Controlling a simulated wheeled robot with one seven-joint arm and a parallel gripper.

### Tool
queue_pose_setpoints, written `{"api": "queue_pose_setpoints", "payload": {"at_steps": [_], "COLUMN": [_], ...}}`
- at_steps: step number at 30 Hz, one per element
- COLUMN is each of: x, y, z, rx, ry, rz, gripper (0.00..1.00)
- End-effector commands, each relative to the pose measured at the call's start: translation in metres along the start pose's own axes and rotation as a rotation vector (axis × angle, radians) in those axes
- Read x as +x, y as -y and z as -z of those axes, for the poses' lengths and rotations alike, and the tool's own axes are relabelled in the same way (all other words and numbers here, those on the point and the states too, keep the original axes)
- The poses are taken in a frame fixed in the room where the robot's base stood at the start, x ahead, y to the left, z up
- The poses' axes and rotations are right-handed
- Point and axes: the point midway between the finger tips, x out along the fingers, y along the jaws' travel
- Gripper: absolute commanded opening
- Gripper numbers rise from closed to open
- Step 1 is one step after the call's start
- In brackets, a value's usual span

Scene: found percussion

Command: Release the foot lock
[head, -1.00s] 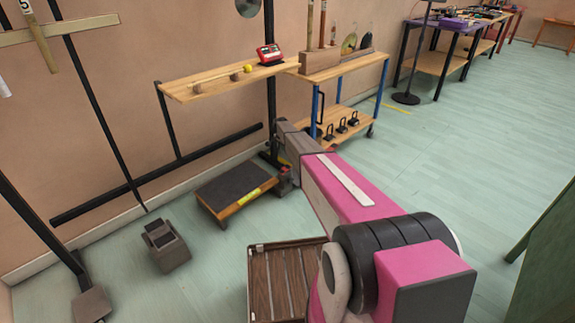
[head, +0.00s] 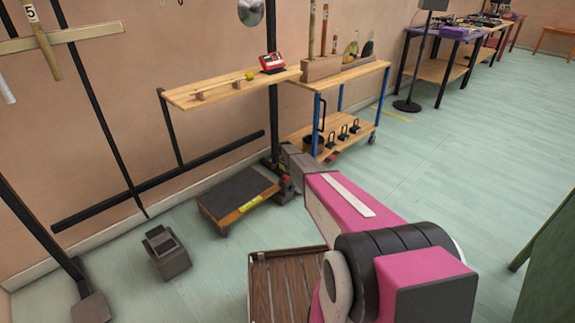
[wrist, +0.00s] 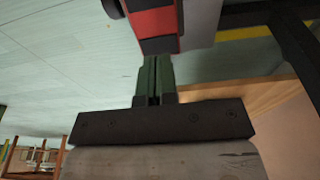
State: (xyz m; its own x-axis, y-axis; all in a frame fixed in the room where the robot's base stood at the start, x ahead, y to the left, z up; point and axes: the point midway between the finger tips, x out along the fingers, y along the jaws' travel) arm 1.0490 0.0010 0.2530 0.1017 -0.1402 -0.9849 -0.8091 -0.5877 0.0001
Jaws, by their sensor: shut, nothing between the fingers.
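A red-and-black striped part (wrist: 152,22) on a pale grey block (wrist: 199,22) is at the top of the wrist view. It may be the foot lock, but I cannot confirm that. My gripper (wrist: 153,62) is shut and empty, its dark green fingers just below the striped part; whether they touch it is unclear. In the head view my gripper (head: 285,190) is low by the right end of a black-topped wooden platform (head: 238,192), which has a yellow label on its front. My own wrist partly hides the place there.
A black upright pole (head: 273,120) stands behind the platform, carrying a wooden shelf (head: 215,95). A blue-legged cart (head: 317,125) is to its right. A grey pedal block (head: 167,252) and a brown slatted crate (head: 258,290) are nearer. Floor on the right is open.

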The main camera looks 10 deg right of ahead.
Motion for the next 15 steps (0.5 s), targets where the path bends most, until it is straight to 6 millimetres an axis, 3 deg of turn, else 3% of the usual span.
{"api": "queue_pose_setpoints", "payload": {"at_steps": [6,15], "x": [0.02,0.023], "y": [0.001,0.0], "z": [0.001,0.0], "rx": [0.0,0.0], "ry": [0.0,-0.001], "rz": [0.0,0.001], "gripper": [0.0,0.0]}}
